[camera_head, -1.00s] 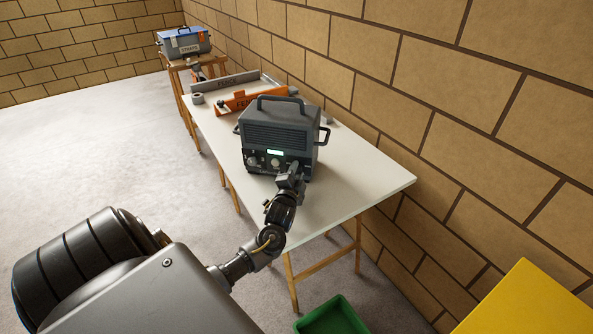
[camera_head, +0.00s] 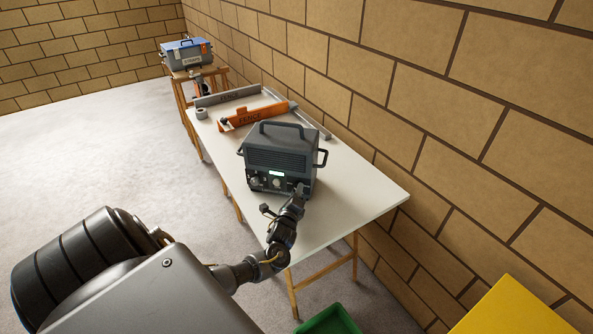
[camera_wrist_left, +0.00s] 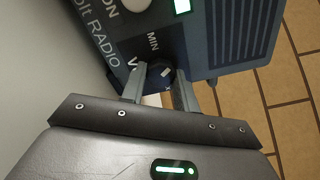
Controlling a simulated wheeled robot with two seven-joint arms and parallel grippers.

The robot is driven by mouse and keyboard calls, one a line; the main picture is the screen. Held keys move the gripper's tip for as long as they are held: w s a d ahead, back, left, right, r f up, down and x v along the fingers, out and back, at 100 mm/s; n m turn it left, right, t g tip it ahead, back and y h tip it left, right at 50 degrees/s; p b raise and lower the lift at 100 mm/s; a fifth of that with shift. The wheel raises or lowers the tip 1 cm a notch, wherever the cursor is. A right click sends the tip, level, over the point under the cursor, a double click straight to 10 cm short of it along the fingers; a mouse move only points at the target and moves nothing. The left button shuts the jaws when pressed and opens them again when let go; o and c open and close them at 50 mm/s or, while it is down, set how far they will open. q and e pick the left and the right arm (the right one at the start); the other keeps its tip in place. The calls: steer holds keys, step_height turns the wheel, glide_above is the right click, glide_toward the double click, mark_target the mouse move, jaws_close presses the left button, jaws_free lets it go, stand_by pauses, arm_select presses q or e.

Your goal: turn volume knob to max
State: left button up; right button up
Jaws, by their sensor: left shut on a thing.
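The dark grey radio (camera_head: 281,159) stands on the white table with its knobs and lit green display on the front face. My left gripper (camera_head: 300,188) is at the lower right of that face. In the left wrist view the dark round volume knob (camera_wrist_left: 161,74) with a pale pointer mark sits between the two fingers of my left gripper (camera_wrist_left: 157,84), which is shut on it. MIN is printed by the knob. The volume label and the marking on the near side are partly hidden by the fingers. My right gripper is out of view.
The white table (camera_head: 352,207) is bare right of the radio. An orange fence (camera_head: 254,116), a grey fence (camera_head: 228,97) and a tape roll (camera_head: 201,113) lie behind it. A brick wall (camera_head: 440,110) runs along the back. A green bin (camera_head: 329,322) is at the bottom.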

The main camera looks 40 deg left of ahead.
arm_select(q)
steer(key=m+p, duration=0.3)
steer(key=m, duration=0.2)
steer(key=shift+r+m, duration=0.1)
steer(key=shift+m, duration=0.3)
steer(key=m+p, duration=0.2)
steer(key=m, duration=0.1)
steer(key=shift+m, duration=0.3)
steer(key=m+p, duration=0.1)
steer(key=m, duration=0.1)
steer(key=shift+m, duration=0.3)
steer(key=m+p, duration=0.1)
steer(key=m, duration=0.1)
steer(key=shift+a+m, duration=0.1)
steer(key=shift+m, duration=0.3)
steer(key=m+p, duration=0.1)
steer(key=m, duration=0.2)
steer(key=shift+m, duration=0.3)
steer(key=m, duration=0.4)
steer(key=shift+p, duration=0.3)
steer(key=shift+m, duration=1.1)
